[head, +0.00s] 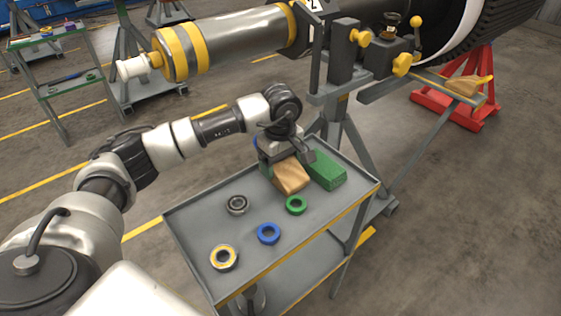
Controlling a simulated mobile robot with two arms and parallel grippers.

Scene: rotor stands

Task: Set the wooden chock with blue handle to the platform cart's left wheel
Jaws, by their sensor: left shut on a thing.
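A wooden chock (292,177) is at the far side of the grey tray top, with a bit of blue showing at its left behind the gripper. My left gripper (284,156) is shut on this chock from above; its fingers and the arm hide most of the handle. I cannot tell whether the chock touches the tray. My right gripper is not in view. No wheel of a platform cart can be made out clearly.
A wooden chock with yellow handle (464,87) lies at upper right. A rotor stand (343,110) rises behind.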

